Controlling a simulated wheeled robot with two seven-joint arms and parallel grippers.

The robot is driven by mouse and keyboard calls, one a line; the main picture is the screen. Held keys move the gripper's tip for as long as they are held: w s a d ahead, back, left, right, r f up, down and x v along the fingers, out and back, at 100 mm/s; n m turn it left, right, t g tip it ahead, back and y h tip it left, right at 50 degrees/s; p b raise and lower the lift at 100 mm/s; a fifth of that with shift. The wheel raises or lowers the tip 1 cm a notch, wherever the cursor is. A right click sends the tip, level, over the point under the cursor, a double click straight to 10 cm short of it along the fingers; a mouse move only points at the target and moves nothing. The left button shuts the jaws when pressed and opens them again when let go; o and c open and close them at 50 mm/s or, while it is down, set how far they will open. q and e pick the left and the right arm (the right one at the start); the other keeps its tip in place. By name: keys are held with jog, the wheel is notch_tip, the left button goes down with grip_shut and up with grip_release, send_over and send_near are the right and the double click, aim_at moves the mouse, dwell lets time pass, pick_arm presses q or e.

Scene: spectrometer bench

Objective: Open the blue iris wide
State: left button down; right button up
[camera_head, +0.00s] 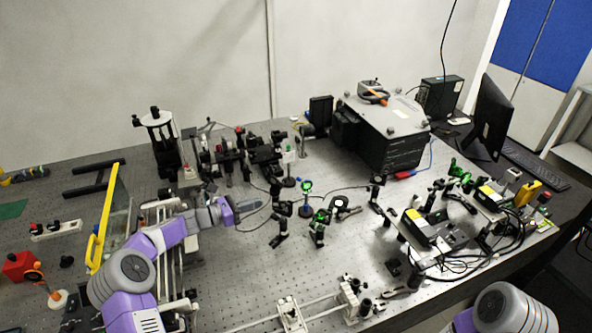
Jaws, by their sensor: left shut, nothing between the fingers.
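My left gripper (255,206) reaches in from the left over the optical table, with its fingers shut and empty. Its tip points at a cluster of small post-mounted optics, just left of a dark mount (282,212). A round mount with a bright green ring (307,186) stands on a post right of the tip, apart from it. Another green-lit mount (319,217) stands nearer the front. The blue iris is too small to tell apart from these mounts, and its opening cannot be judged. My right gripper is out of view; only part of that arm shows at the bottom right.
A large dark box with a grey top (384,130) stands at the back. A yellow-edged panel (104,228) stands at the left. A rail assembly (290,312) lies at the front. Cabled modules (428,225) crowd the right. Bare perforated tabletop (345,258) lies in front of the mounts.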

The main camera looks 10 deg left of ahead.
pick_arm(q)
send_near(301, 181)
notch_tip(301, 181, down, 4)
jog(key=w+d, duration=0.1)
jog(key=shift+w+d+r, duration=1.25)
jog(key=shift+w+r, duration=0.05)
jog(key=shift+r, duration=0.2)
